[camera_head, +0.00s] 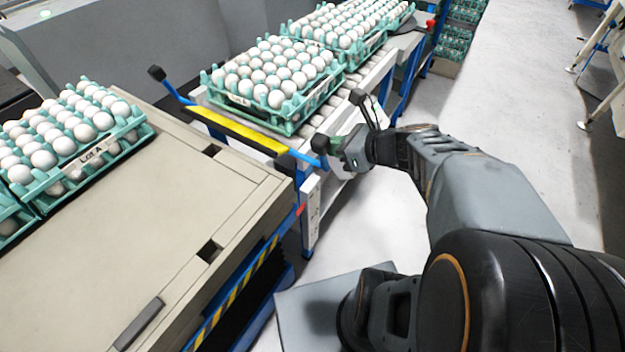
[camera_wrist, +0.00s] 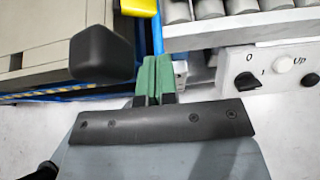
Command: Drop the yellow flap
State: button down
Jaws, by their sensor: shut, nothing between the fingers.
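The yellow flap (camera_head: 240,132) is a long yellow strip with a dark edge, set on a blue bar across the near end of the roller conveyor. The bar has a black knob (camera_head: 156,73) at its far-left end. In the wrist view, a piece of the yellow flap (camera_wrist: 139,7) shows at the top, with a large black knob (camera_wrist: 101,54) at its left. My gripper (camera_head: 335,148) is beside the bar's right end. Its green fingertips (camera_wrist: 153,72) are shut and empty, close to the blue bar; I cannot tell if they touch.
The roller conveyor (camera_head: 352,103) carries teal egg trays (camera_head: 290,127). A beige-topped unit (camera_head: 110,235) at left holds more egg trays. A white control panel (camera_wrist: 269,70) with a black switch and button lies right of my fingers. Open floor (camera_head: 470,110) lies to the right.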

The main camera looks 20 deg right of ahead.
jog(key=shift+s+a, duration=0.65)
jog(key=shift+a, duration=0.05)
jog(key=shift+d, duration=0.1)
jog(key=s+d+p, duration=0.1)
jog(key=s+d, duration=0.5)
jog(key=d, duration=0.2)
dwell(0.6)
